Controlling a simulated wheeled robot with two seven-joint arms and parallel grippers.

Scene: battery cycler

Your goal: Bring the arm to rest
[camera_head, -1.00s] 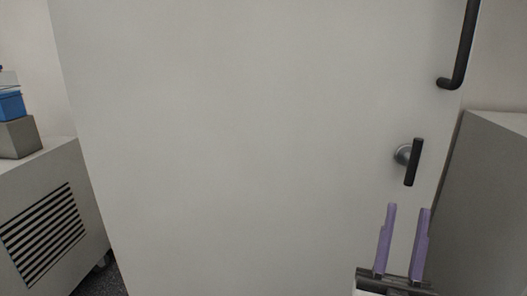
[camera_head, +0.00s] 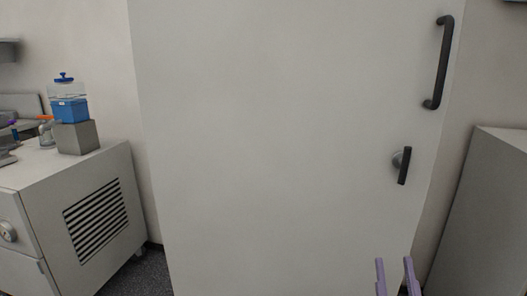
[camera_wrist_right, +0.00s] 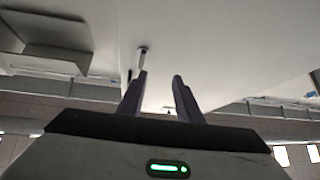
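My right gripper (camera_head: 395,270) shows at the bottom right of the head view, with only its two purple fingertips in the picture. The fingers stand apart with nothing between them. It also shows in the right wrist view (camera_wrist_right: 160,82), open and empty. It is below the dark turn handle (camera_head: 404,165) on the tall white door (camera_head: 280,140), apart from it. My left gripper is not in view.
A long dark pull handle (camera_head: 443,62) is high on the door's right side. A white cabinet (camera_head: 95,215) with a vent stands left, carrying a grey block (camera_head: 77,138) and a blue container (camera_head: 69,108). A grey cabinet (camera_head: 485,220) stands right.

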